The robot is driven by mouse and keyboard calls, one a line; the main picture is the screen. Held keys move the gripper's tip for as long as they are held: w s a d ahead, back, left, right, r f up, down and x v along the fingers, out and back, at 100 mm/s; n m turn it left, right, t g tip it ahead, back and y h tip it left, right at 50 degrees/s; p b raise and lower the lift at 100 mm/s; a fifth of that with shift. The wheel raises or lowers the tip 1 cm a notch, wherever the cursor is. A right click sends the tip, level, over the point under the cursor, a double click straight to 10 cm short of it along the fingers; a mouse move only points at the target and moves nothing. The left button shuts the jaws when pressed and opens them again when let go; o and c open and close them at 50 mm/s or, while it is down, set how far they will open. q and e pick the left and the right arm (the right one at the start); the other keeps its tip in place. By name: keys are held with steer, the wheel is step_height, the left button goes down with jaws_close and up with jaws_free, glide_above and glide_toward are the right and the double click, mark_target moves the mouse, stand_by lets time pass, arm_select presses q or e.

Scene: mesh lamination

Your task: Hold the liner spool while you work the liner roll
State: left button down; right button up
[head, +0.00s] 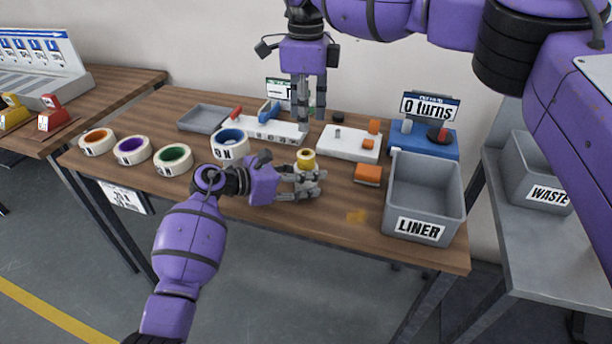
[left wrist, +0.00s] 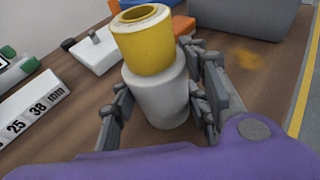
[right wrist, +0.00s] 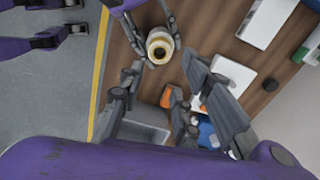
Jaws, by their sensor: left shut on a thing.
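The liner spool (left wrist: 155,96) is a white cylinder standing upright. A yellow hollow roll (head: 306,158), which looks like the liner roll, sits on top of it; it also shows in the left wrist view (left wrist: 145,45). My left gripper (head: 306,184) is shut around the white body below the yellow part, near the table's front edge. My right gripper (head: 310,124) points down behind the spool, near the white measuring block. Its fingers are apart and empty in the right wrist view (right wrist: 163,68), with the roll seen beyond them. The fingers hide part of the spool.
The grey LINER bin (head: 425,190) stands at the right front. An orange block (head: 367,174) lies between it and the spool. A white plate (head: 345,143), a blue turn counter (head: 425,138) and a white measuring block (head: 270,131) stand behind. Several tape rolls (head: 173,158) lie at left.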

steer(key=o, duration=0.4)
steer(key=shift+d+f, duration=0.15)
steer(key=shift+f, duration=0.2)
steer(key=n+t, duration=0.4)
steer(key=n, duration=1.5)
glide_toward(308, 155)
step_height(308, 155, up, 3)
steer(key=s, duration=0.3)
steer(key=w+f, duration=0.1)
steer(key=f, duration=0.2)
steer(key=w+f+n, duration=0.1)
steer(key=w+f, duration=0.1)
steer(key=f, duration=0.2)
steer(key=w+f+n, duration=0.1)
steer(key=f, duration=0.3)
steer(key=shift+w+f+t, duration=0.1)
steer(key=shift+w+t, duration=0.2)
steer(key=shift+w, duration=0.1)
